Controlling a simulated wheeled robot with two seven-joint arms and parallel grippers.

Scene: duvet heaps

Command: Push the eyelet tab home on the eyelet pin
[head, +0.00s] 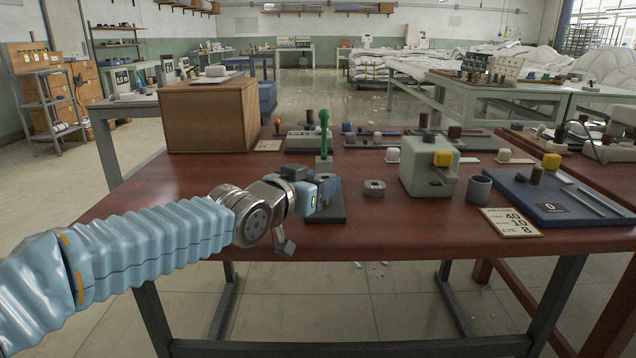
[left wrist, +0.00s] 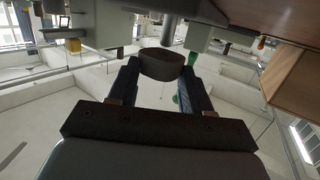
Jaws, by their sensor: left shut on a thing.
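My left gripper (head: 326,186) reaches in from the left over a dark base plate (head: 338,212) near the table's front edge. It also shows in the left wrist view (left wrist: 160,78), with its fingers shut on a dark, rounded piece, which looks like the eyelet tab (left wrist: 162,64). A grey round post, which looks like the eyelet pin (left wrist: 173,31), shows right beyond the tab. I cannot tell whether the tab is around the post or only in line with it. In the head view the gripper hides the tab and the post. My right gripper is not in view.
A green-handled lever (head: 324,132) stands just behind the gripper. A grey ring-like piece (head: 374,188) and a pale green press (head: 428,168) stand to the right. A wooden box (head: 211,117) stands at the back left. The table's left front (head: 150,196) is clear.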

